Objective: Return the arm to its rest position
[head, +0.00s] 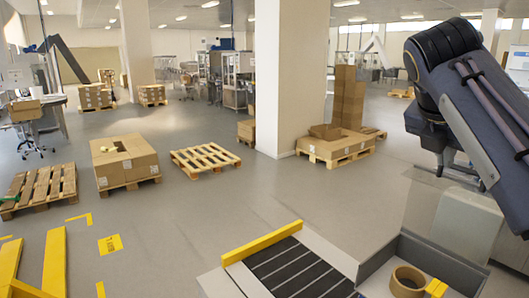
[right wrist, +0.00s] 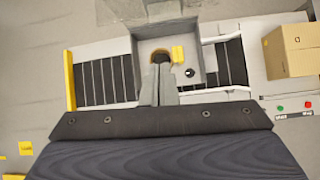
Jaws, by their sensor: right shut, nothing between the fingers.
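My right arm (head: 465,90) comes in at the upper right of the head view, raised and bent. In the right wrist view my right gripper (right wrist: 160,68) points down over the work station, with its two grey fingers together and nothing between them. Its tips overlap a brown tape roll (right wrist: 158,56) in the picture; the gap between them cannot be judged. The roll also shows in the head view (head: 404,284), inside a grey bin (head: 374,262). My left gripper is not in view.
A conveyor (head: 283,264) with a yellow end bar (head: 262,243) lies beside the bin. The right wrist view shows a cardboard box (right wrist: 291,52) and red and green buttons (right wrist: 294,107). Pallets (head: 205,158) and a boxed pallet (head: 125,160) stand on the open floor.

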